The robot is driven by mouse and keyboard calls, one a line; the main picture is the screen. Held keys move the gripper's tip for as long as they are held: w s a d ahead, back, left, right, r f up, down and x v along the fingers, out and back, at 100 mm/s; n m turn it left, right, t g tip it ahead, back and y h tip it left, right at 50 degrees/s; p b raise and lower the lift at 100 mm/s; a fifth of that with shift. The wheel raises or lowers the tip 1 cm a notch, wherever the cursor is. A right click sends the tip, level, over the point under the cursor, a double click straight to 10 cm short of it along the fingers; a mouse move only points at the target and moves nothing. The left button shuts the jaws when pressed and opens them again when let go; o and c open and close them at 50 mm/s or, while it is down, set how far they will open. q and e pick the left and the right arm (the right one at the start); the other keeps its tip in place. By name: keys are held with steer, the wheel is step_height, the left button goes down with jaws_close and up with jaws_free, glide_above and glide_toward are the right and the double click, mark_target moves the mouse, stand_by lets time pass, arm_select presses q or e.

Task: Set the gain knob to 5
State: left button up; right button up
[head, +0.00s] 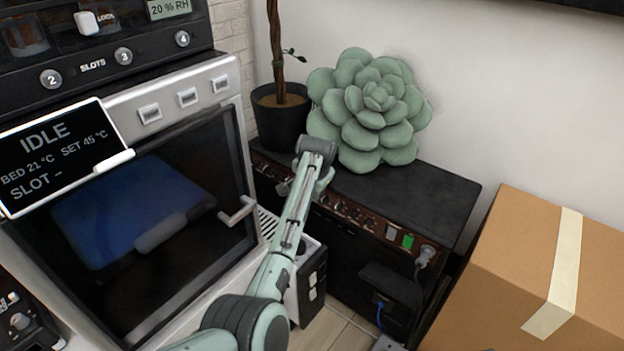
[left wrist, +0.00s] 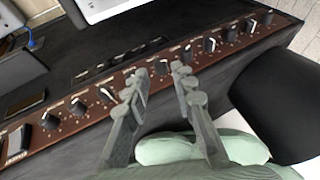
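A black amplifier (head: 420,200) stands by the wall with a brown control panel (head: 362,218) along its top edge. In the left wrist view the panel (left wrist: 67,135) carries a row of black knobs with white pointer marks. Labels are too small to read, so I cannot tell which knob is the gain knob. My left gripper (left wrist: 160,72) is open, its two fingertips apart over the panel. One knob (left wrist: 162,67) shows just beyond the gap between them; I cannot tell whether they touch it. In the head view my left arm reaches over the panel and hides part of it. My right gripper is out of view.
A green succulent-shaped cushion (head: 370,110) and a potted plant (head: 281,115) stand on the amplifier. A printer-like machine (head: 200,90) with a display reading IDLE is at left. A cardboard box (head: 500,270) is at right. A blue cable (head: 379,315) hangs in front of the amplifier.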

arm_select(q)
steer(key=v, duration=0.8)
steer(key=shift+r, duration=0.1)
